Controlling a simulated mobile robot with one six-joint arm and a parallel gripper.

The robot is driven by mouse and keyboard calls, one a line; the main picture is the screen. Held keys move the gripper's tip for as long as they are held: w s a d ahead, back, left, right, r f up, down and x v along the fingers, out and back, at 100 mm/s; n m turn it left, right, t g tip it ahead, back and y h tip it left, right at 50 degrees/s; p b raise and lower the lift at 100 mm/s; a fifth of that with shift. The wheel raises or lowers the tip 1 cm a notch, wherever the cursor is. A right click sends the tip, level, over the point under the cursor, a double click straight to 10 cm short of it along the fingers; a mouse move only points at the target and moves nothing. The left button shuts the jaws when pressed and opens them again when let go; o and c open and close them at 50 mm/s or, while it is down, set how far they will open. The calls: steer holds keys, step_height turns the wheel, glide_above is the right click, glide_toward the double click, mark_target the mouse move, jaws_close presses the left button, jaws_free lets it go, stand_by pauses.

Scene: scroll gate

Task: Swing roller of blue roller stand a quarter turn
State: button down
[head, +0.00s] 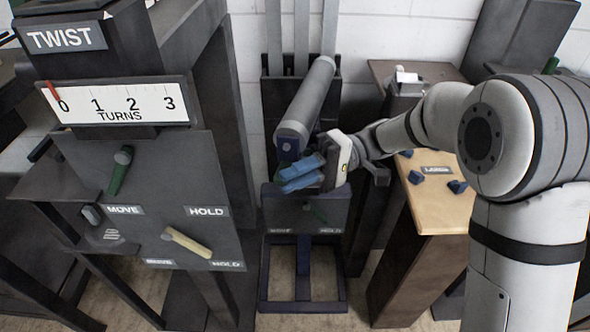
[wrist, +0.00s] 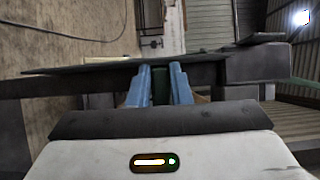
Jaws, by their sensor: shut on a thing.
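The blue roller stand has a dark blue floor frame (head: 303,306) and a dark front panel (head: 285,212) in the middle of the head view. Its grey roller (head: 307,98) lies tilted above the panel, running back and up to the right, with a dark blue near end (head: 288,148). My gripper (head: 301,172), with blue fingers, is just below that end and above the panel. In the wrist view my gripper (wrist: 160,82) is shut on a dark green piece (wrist: 161,86); which part it belongs to cannot be told.
A dark TWIST stand (head: 66,38) with a turns scale (head: 120,102), a green lever (head: 121,172) and a cream lever (head: 188,243) stands to the left. A wooden-topped table (head: 440,205) with small blue pieces is to the right. A white wall (head: 350,35) is behind.

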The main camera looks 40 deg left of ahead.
steer(key=shift+d+f, duration=0.1)
steer(key=shift+d, duration=0.05)
steer(key=c, duration=1.3)
jaws_free()
steer(key=shift+w, duration=0.1)
